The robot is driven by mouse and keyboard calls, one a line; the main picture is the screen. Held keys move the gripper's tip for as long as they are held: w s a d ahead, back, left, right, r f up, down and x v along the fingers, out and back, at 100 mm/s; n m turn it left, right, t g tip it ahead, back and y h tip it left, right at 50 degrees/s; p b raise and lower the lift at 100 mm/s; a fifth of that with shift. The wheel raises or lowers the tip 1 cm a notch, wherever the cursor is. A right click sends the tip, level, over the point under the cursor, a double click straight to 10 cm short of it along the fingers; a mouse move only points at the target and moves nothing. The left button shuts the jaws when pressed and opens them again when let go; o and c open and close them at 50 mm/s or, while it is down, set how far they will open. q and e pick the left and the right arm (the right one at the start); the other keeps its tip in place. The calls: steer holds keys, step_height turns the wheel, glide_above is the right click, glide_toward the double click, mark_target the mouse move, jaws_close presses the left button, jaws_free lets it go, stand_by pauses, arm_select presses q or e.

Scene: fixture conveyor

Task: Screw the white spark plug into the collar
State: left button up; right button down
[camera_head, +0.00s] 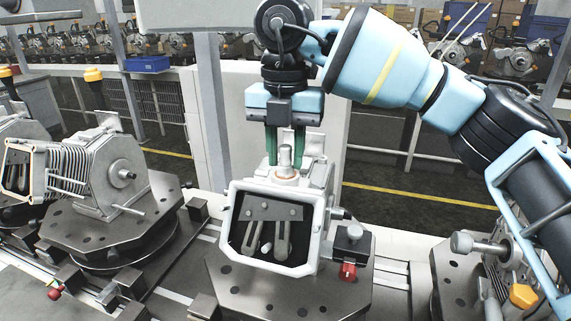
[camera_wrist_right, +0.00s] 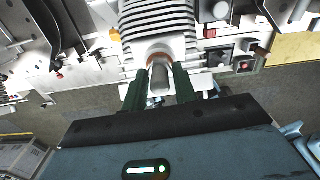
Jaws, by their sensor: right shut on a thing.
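My right gripper (camera_head: 285,148) reaches down with its green fingers above the engine block (camera_head: 278,215) in the middle. The fingers are shut on the white spark plug (camera_head: 285,157), which stands upright between them. The plug's lower end is at the collar (camera_head: 286,173), a ring with a reddish-brown edge on top of the block; how deep it sits is hidden. In the right wrist view the plug (camera_wrist_right: 159,76) shows between the fingertips (camera_wrist_right: 159,88), in line with the collar (camera_wrist_right: 158,57) and the ribbed block (camera_wrist_right: 158,22). My left gripper is not in view.
The block stands on a dark fixture plate (camera_head: 300,298), with a red-and-black clamp (camera_head: 348,265) at its right. Another finned engine (camera_head: 100,172) stands on a round fixture at left. A third fixture (camera_head: 460,290) is at right, below my right arm.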

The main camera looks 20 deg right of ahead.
mark_target(285, 146)
steer(key=c, duration=1)
jaws_free()
steer(key=shift+f, duration=0.1)
steer(key=shift+c, duration=0.2)
steer(key=shift+r, duration=3.95)
